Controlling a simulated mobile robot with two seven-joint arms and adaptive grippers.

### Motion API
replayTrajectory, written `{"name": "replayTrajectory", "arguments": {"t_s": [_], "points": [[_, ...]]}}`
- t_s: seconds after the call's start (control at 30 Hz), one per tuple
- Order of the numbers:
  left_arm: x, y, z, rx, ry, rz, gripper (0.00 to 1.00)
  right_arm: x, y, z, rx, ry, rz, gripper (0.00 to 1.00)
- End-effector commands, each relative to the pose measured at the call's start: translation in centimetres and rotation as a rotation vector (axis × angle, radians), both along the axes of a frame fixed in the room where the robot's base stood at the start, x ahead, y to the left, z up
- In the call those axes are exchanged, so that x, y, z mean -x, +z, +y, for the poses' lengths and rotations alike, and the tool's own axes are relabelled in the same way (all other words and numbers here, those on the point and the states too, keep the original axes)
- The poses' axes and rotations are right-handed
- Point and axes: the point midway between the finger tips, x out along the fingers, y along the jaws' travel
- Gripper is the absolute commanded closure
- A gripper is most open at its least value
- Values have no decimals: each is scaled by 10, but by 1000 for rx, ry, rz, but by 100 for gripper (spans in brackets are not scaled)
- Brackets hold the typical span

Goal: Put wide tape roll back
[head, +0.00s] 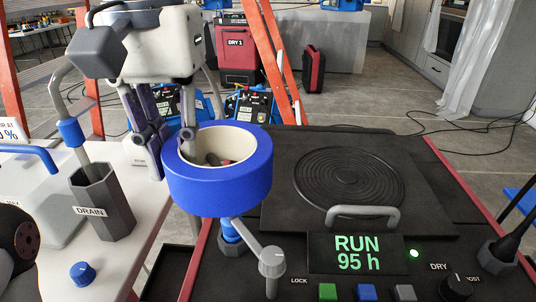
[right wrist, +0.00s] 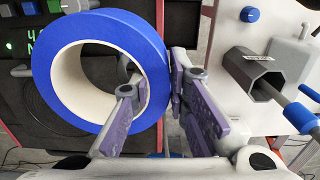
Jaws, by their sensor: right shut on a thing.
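The wide tape roll (head: 222,190) is a blue ring with a cream core, seen from above in the head view. My right gripper (head: 172,142) is shut on its left wall, with one finger inside the ring and one outside. The right wrist view shows the roll (right wrist: 150,45) between the purple-padded fingers (right wrist: 158,85). The roll appears raised over the left edge of the black panel (head: 430,180), hiding part of it. I cannot tell the exact gap beneath. My left gripper is not in view.
A grey hexagonal DRAIN holder (head: 105,205) with a blue-collared handle stands left on a white bench (head: 150,225). Below the roll is a grey lever (head: 258,250). A RUN display (head: 355,253), a handle (head: 362,214) and a round coil plate (head: 350,178) lie right. Orange ladder legs (head: 265,60) stand behind.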

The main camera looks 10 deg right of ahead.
Motion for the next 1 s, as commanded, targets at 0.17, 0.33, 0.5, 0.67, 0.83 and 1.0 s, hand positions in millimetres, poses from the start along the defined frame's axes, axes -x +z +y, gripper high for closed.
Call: {"name": "replayTrajectory", "arguments": {"t_s": [0.17, 0.33, 0.5, 0.67, 0.83, 1.0], "points": [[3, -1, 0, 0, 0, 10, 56, -4, -3, -6, 6, 0, 3, 100], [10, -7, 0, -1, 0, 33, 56, -26, -24, -39, 4, -3, 8, 100], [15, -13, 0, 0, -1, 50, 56, -49, -43, -74, 3, -2, 8, 100], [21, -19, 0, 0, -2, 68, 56, -63, -74, -96, 5, -1, 10, 100], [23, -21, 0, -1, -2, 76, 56, -71, -90, -109, 6, 0, 4, 100], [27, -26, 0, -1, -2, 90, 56, -75, -119, -117, 8, 2, 8, 100]]}}
